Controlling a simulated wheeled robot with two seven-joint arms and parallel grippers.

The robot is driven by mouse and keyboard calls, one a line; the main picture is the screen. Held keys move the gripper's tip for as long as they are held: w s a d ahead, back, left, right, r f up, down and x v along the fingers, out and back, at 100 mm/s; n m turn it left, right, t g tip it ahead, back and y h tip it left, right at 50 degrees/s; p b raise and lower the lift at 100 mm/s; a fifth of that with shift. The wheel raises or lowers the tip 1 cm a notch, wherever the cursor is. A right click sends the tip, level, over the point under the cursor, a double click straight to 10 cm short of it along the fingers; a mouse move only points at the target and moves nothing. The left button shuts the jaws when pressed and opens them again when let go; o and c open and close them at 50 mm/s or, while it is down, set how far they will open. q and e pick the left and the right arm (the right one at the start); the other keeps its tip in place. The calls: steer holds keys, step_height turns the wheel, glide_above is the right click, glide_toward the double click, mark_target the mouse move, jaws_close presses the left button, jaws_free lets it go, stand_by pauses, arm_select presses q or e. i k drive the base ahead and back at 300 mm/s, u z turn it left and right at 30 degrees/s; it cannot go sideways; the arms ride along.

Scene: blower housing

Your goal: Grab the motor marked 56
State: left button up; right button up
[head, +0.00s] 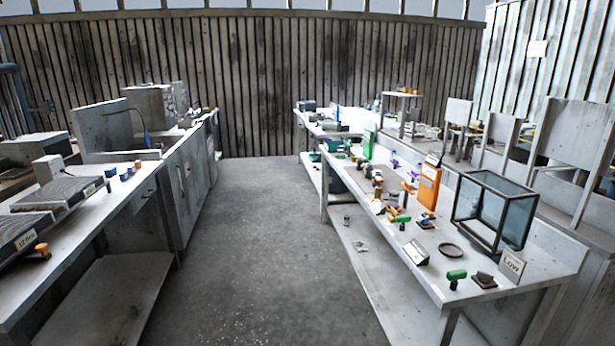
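I cannot make out a motor marked 56; the markings on the small parts are too small to read. Several small coloured parts stand on the right bench (440,262), among them a green piece (456,275) near its front end and orange and green pieces (400,217) further back. On the left bench (75,222) there are small blue and red pieces (124,175) and an orange-topped knob (41,248). Which of these, if any, is a motor I cannot tell. Neither of my grippers is in view.
A clear grey floor aisle (255,240) runs between the benches to a plank wall (270,90). Dark-topped machines (55,192) sit on the left bench.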

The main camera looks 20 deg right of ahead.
mark_target(360, 164)
steer(key=i, duration=4.7)
steer(key=z, duration=2.95)
